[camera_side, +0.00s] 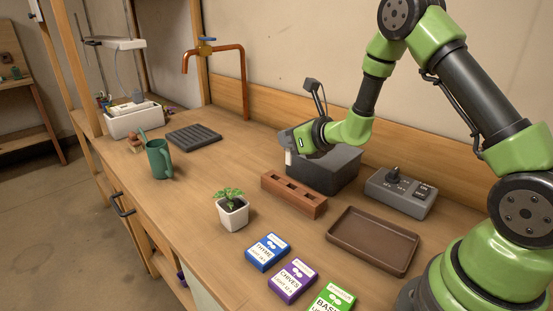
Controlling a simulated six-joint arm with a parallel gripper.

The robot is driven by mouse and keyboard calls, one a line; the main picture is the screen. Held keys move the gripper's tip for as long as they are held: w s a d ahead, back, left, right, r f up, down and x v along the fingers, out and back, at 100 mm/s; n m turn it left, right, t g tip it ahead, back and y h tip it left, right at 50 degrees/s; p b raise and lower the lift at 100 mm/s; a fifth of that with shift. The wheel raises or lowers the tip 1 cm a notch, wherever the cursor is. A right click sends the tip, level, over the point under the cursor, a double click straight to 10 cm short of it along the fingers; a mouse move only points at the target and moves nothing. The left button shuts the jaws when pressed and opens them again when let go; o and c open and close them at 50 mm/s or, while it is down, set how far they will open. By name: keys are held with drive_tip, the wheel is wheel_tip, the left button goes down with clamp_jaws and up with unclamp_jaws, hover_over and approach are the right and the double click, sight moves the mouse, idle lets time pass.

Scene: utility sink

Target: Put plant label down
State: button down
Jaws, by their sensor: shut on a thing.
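My gripper (290,147) is over the left end of the dark grey bin (325,178), with its jaws pointing left and down. It is shut on a small white piece, which looks like the plant label (289,158). The label hangs below the jaws in front of the bin's left side. Any writing on it is too small to read. I cannot tell whether its lower end touches anything.
A brick-red block with slots (293,194) lies in front of the bin. A potted seedling (232,214), seed packets (268,252), a brown tray (372,240) and a control box (400,192) stand nearby. A green watering can (159,160) is at left.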

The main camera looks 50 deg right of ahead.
sight(233, 213)
drive_tip(key=w+a+f+n+y, duration=0.1)
drive_tip(key=w+a+n+y, duration=0.25)
drive_tip(key=a, duration=0.95)
drive_tip(key=shift+g+y, duration=0.25)
drive_tip(key=shift+g, duration=0.15)
drive_tip(key=shift+s+a+f, duration=0.1)
drive_tip(key=shift+s+f, duration=0.05)
drive_tip(key=shift+f, duration=1.85)
drive_tip(key=shift+s+a+f, duration=0.1)
drive_tip(key=shift+f, duration=1.85)
drive_tip(key=shift+f, duration=0.2)
drive_tip(key=c, duration=1.3)
unclamp_jaws()
drive_tip(key=shift+o, duration=0.2)
drive_tip(key=shift+r, duration=0.15)
